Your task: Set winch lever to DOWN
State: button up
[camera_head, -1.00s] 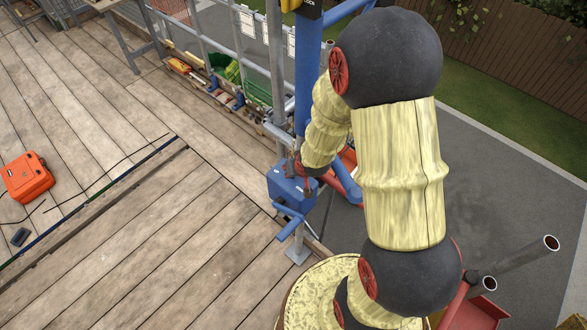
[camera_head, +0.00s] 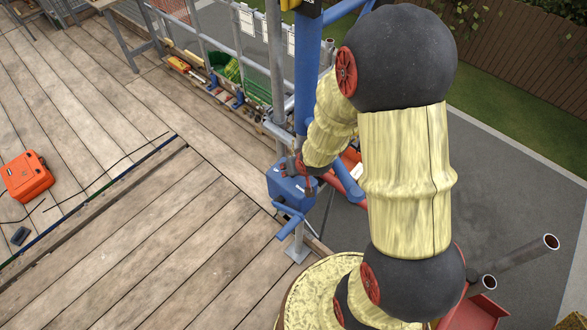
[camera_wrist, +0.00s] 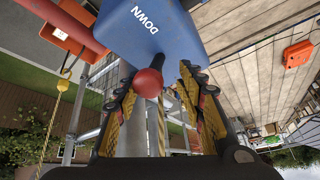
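The blue winch box (camera_head: 291,188) sits on a post at the deck edge in the head view. In the wrist view the winch box (camera_wrist: 186,32) fills the top, with white "DOWN" lettering that reads upside down. My gripper (camera_wrist: 157,74) is open, with one finger on each side of the knob. The left finger is close to the knob; I cannot tell whether it touches. A gap shows on the right. In the head view my arm partly hides the gripper.
A blue crank handle (camera_head: 291,222) sticks out below the box. A blue mast (camera_head: 307,70) and grey railing poles stand behind it. An orange case (camera_head: 27,178) lies on the planks at left. The middle of the wooden deck is clear.

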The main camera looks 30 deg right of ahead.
jog(key=s+a, duration=0.1)
jog(key=s, duration=1.1)
jog(key=shift+a, duration=0.2)
jog(key=shift+a+f, duration=0.1)
